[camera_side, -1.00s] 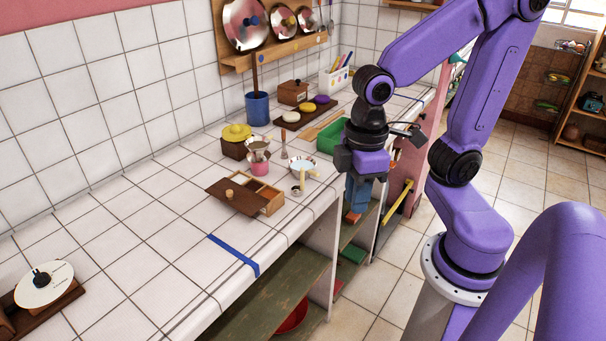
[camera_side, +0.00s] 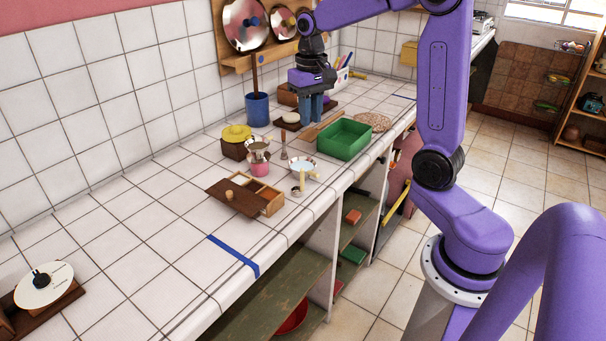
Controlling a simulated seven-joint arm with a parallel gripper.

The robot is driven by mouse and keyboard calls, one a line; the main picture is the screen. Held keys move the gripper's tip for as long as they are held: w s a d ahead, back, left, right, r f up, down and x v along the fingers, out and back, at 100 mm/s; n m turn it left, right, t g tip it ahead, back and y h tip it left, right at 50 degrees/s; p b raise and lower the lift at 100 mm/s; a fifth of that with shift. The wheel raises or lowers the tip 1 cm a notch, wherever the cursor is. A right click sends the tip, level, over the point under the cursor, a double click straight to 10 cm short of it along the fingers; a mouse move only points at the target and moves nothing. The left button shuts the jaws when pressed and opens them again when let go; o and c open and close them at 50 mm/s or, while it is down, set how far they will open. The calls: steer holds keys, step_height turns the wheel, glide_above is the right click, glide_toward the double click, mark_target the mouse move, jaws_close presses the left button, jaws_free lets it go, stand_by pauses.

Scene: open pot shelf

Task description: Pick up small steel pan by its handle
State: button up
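A small steel pan (camera_side: 297,191), as far as I can tell, sits near the counter's front edge, to the right of the wooden box. A pale yellow handle (camera_side: 302,178) rises beside it across a white bowl (camera_side: 311,169); I cannot tell for sure that the handle belongs to the pan. My gripper (camera_side: 312,119) points down with its blue fingers over the back of the counter, at the dark board with discs. It is well behind the pan and apart from it. The fingers are too small to show whether they are open.
A green tray (camera_side: 344,140) stands right of the bowl. A wooden box with compartments (camera_side: 262,198), a pink cup with steel ware (camera_side: 259,168), a yellow-lidded pot (camera_side: 235,150) and a blue cup (camera_side: 257,112) stand nearby. The counter's left part is largely clear.

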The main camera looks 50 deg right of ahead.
steer(key=d+m, duration=0.1)
steer(key=d, duration=0.1)
glide_toward(313, 172)
step_height(313, 172, down, 9)
steer(key=shift+d+r, duration=0.1)
stand_by(0.6)
steer(key=shift+c, duration=0.3)
jaws_close()
